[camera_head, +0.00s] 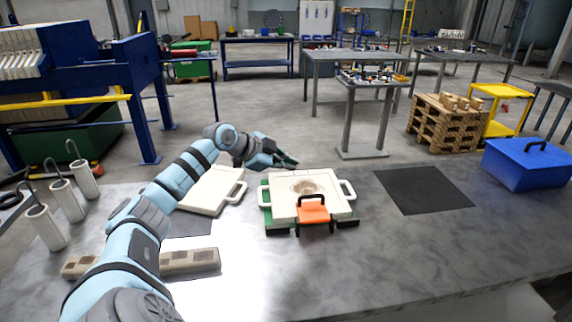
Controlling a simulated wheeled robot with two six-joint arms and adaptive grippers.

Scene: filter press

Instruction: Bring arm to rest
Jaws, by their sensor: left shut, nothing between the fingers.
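My left arm comes in from the lower left and reaches over the table. My left gripper (286,161) is shut and empty. It is in the air above the back edge of the white filter plate with handles (330,182), apart from it. That plate lies on a green base (277,216) and has a round brownish patch in its middle. An orange tool with a black frame (313,210) stands at its front edge. My right gripper does not show.
A second white plate (212,190) lies behind my arm. White cylinders with hooks (45,228) stand at the left. A brown-patched bar (190,262) lies under my arm. A dark mat (422,190) and a blue box (525,165) are at the right. The table's front right is clear.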

